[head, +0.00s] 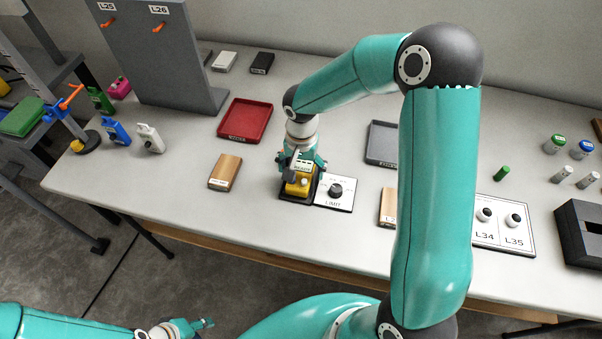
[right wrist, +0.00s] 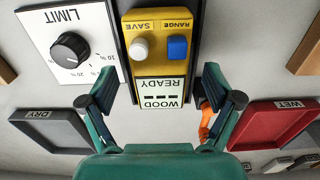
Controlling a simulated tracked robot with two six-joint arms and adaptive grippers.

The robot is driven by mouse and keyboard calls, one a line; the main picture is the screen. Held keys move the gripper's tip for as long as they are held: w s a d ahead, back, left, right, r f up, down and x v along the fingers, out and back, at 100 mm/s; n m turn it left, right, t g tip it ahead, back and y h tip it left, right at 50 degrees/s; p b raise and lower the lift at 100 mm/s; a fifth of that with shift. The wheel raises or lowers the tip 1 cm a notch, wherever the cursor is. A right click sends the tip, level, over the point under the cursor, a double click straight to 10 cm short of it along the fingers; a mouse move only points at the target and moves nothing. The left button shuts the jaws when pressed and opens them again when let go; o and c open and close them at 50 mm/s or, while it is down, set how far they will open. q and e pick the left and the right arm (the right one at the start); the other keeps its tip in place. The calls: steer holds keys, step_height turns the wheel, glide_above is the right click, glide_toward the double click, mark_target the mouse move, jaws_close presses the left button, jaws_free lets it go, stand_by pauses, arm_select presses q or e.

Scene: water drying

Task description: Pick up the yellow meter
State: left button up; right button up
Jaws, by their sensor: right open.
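The yellow meter (head: 298,186) sits in a dark holder (head: 284,196) on the table, beside the white LIMIT panel. In the right wrist view the meter (right wrist: 158,50) shows a white button, a blue button and a screen reading WOOD and READY. My right gripper (head: 303,163) is over the meter. In the right wrist view my right gripper (right wrist: 158,88) is open, with one finger on each side of the meter's screen end and visible gaps. My left gripper (head: 200,324) is low at the bottom left, away from the table; its jaw opening is unclear.
The LIMIT panel (head: 344,199) with a black knob adjoins the holder. A wooden block (head: 225,172) and red tray (head: 245,119) lie to the left. A grey tray (head: 382,142) is at the right. An orange piece (right wrist: 206,120) shows beside one right finger.

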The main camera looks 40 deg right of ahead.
steer(key=shift+f, duration=0.15)
steer(key=c, duration=1.5)
steer(key=shift+o, duration=0.2)
